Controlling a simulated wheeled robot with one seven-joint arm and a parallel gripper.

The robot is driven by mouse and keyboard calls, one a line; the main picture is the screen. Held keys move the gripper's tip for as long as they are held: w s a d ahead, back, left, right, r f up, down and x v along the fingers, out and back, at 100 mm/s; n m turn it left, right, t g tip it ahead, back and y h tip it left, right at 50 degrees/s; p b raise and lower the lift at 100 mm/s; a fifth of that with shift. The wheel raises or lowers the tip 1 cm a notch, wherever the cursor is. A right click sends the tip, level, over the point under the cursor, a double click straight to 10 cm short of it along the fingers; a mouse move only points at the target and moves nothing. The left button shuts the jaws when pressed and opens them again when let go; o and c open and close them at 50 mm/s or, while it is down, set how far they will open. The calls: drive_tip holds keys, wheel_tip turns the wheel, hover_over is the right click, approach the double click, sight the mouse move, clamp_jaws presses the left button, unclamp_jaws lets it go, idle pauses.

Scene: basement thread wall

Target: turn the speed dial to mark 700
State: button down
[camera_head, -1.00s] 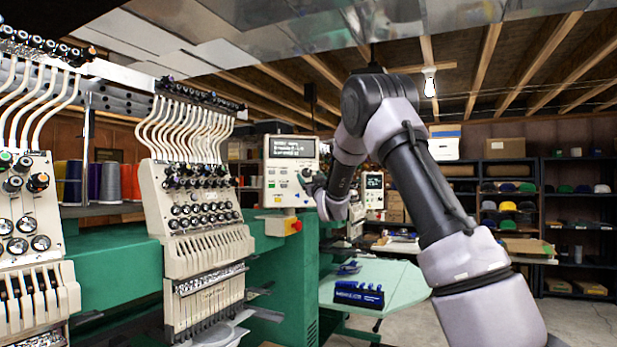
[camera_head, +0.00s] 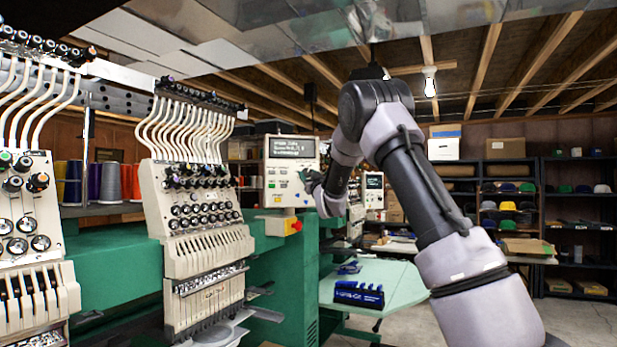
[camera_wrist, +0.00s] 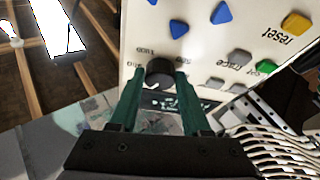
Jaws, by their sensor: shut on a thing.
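The speed dial (camera_wrist: 159,72) is a small dark round knob on the cream control panel, seen in the wrist view with small printed marks around it. The marks are too blurred to read surely. My gripper (camera_wrist: 160,82) has its two green fingers shut on the dial, one on each side. In the head view, my gripper (camera_head: 313,180) reaches the right side of the control panel (camera_head: 280,180), and the dial is hidden there. The panel's display (camera_head: 291,147) shows light text too small to read.
Blue, grey, yellow and green buttons (camera_wrist: 222,13) sit close to the dial on the panel. A red stop knob (camera_head: 296,226) is below the panel. The embroidery machine's heads (camera_head: 195,200) stand at left. A pale green table (camera_head: 400,285) with a blue rack lies below my arm.

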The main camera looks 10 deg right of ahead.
drive_tip(key=n+y, duration=0.1)
drive_tip(key=n, duration=0.1)
drive_tip(key=n+y, duration=0.1)
drive_tip(key=n, duration=0.1)
drive_tip(key=n+g, duration=0.1)
drive_tip(key=shift+d+n+y, duration=0.25)
drive_tip(key=shift+n+y, duration=0.15)
drive_tip(key=n+g+y, duration=0.1)
drive_tip(key=n, duration=0.2)
drive_tip(key=n+g+y, duration=0.1)
drive_tip(key=n, duration=0.3)
drive_tip(key=shift+r+g, duration=0.15)
drive_tip(key=shift+g, duration=0.25)
drive_tip(key=shift+n, duration=0.5)
drive_tip(key=shift+c, duration=1.8)
unclamp_jaws()
drive_tip(key=v, duration=1)
drive_tip(key=shift+s+d, duration=0.3)
drive_tip(key=shift+s, duration=0.05)
